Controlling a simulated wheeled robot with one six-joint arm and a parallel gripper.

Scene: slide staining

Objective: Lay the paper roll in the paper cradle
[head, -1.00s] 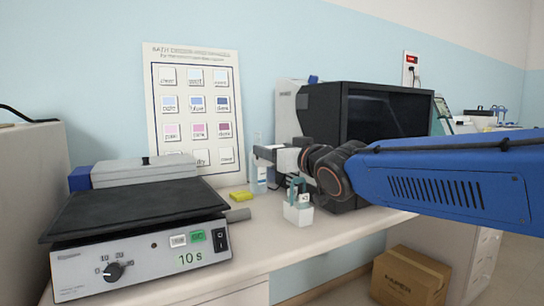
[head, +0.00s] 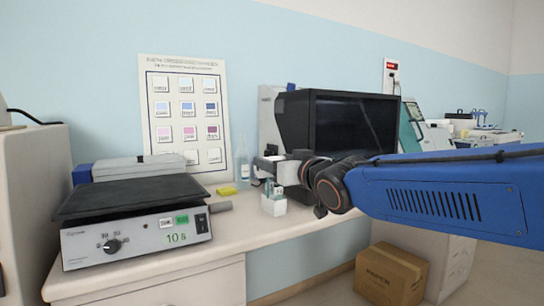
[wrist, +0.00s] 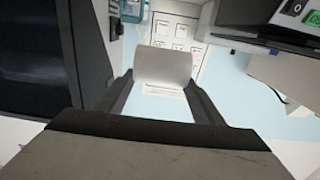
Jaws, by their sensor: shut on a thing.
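My gripper (wrist: 158,92) is shut on a pale grey, curved thing that looks like the paper roll (wrist: 162,66), which spans between the two fingers in the wrist view. In the head view my gripper (head: 266,170) is held above the bench, in front of the black-screened machine and over a white container. The held roll is small there and hard to tell from the gripper. I cannot make out the paper cradle in either view.
A white container (head: 273,207) with a teal rack stands below my gripper. A hotplate (head: 140,238), yellow block (head: 227,190), grey cylinder (head: 219,207) and bottle (head: 242,165) are left of it. The black-screened machine (head: 340,122) stands behind. A cardboard box (head: 390,275) is on the floor.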

